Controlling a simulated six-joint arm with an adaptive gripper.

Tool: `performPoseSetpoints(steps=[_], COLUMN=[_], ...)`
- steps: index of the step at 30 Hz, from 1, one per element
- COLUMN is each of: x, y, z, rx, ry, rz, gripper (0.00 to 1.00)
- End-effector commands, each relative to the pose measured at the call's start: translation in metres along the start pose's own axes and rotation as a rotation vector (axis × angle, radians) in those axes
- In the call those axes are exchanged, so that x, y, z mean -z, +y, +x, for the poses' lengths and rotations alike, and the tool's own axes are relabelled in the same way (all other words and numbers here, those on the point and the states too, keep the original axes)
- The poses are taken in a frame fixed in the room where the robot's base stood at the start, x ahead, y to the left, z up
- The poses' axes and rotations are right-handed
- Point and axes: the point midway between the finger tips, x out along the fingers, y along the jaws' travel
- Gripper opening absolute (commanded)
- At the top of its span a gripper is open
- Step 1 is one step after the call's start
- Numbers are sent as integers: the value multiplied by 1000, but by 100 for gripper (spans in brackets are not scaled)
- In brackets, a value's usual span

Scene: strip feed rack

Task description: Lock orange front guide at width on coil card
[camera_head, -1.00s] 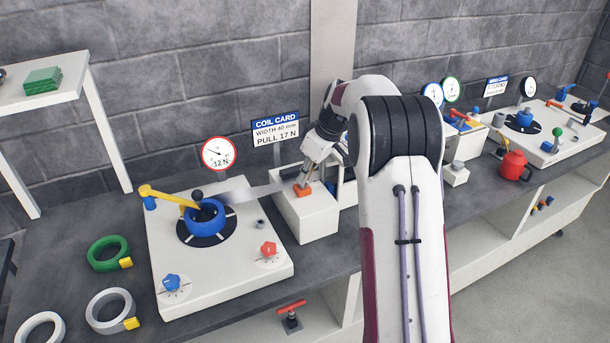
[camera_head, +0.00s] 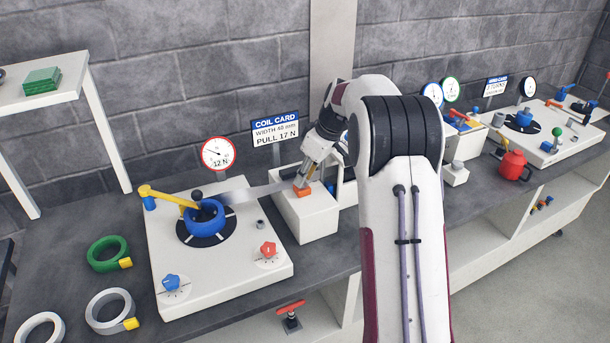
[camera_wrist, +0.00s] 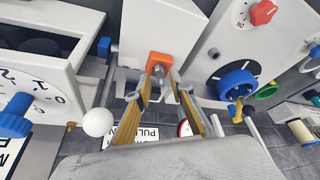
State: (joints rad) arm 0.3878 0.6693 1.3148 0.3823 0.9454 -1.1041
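The orange front guide (camera_head: 303,190) is a small block on top of the white feed box, beside the pale strip (camera_head: 255,192) that runs from the blue coil (camera_head: 204,216). In the wrist view the orange guide (camera_wrist: 159,62) lies just beyond my fingertips, with a small grey piece at its near side. My gripper (camera_head: 303,181) points down at the guide from above. In the wrist view its two yellow-padded fingers (camera_wrist: 166,84) stand apart with a gap between them. Whether a fingertip touches the guide cannot be told. The coil card (camera_head: 275,129) reads width 40 mm, pull 17 N.
A round gauge (camera_head: 218,154) reads about 12 N. A yellow arm (camera_head: 170,196) reaches over the coil. The white plate carries a blue knob (camera_head: 172,283) and a red knob (camera_head: 268,251). A white ball-ended lever (camera_wrist: 97,121) stands close beside my fingers.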

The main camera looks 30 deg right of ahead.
Motion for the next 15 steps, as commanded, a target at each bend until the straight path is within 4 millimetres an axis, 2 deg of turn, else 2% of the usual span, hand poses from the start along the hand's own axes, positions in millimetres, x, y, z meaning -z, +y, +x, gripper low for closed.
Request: performPoseSetpoints(steps=[5, 15], x=[0, -36], y=[0, 1], z=[-11, -25], rx=[-2, -1], ry=[1, 0], rz=[0, 3], gripper=[22, 22])
